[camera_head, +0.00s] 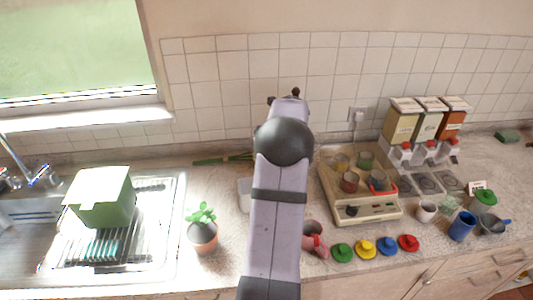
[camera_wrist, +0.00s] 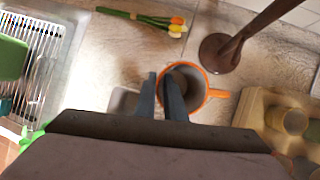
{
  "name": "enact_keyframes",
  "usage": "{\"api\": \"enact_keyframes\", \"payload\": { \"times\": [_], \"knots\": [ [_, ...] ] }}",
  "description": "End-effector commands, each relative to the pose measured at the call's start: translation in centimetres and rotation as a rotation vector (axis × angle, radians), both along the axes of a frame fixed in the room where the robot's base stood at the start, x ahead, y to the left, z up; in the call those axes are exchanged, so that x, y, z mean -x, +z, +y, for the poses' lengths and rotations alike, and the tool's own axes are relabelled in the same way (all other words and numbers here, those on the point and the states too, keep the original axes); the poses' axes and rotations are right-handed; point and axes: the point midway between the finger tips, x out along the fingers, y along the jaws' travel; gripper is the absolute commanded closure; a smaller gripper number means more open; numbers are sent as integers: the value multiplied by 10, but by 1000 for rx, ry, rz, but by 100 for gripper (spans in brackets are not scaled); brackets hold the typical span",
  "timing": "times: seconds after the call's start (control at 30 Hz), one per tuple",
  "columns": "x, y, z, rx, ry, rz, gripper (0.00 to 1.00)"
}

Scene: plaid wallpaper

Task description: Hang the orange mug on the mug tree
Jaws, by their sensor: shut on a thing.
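The orange mug (camera_wrist: 216,93) shows in the wrist view, seen from above into its grey inside, with an orange rim and a handle on the right. My gripper (camera_wrist: 163,88) is shut on the mug's left wall, one finger inside and one outside. The mug tree (camera_wrist: 220,52) stands just beyond and to the right of the mug, with a brown round base and a slanting post in this view. The mug is apart from the post in the picture. In the head view my arm hides the mug and most of the tree; dark knobs (camera_head: 295,92) show above the arm.
A beige machine with cups (camera_head: 362,210) stands right of my arm, with dispensers (camera_head: 428,120) behind. A reddish mug (camera_head: 314,238) and several coloured lids (camera_head: 365,247) lie in front. A potted plant (camera_head: 202,234) and drying rack are left. Tulips (camera_wrist: 150,20) lie at the back.

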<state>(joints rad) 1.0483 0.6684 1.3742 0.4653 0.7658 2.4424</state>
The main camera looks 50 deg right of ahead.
Motion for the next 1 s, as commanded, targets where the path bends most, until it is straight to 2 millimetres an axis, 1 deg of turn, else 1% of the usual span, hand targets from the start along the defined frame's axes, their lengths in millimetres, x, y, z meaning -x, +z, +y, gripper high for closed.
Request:
{"api": "enact_keyframes", "payload": {
  "times": [1.0],
  "knots": [
    [-28,-3,-48,2,1,-1,100]
  ]
}}
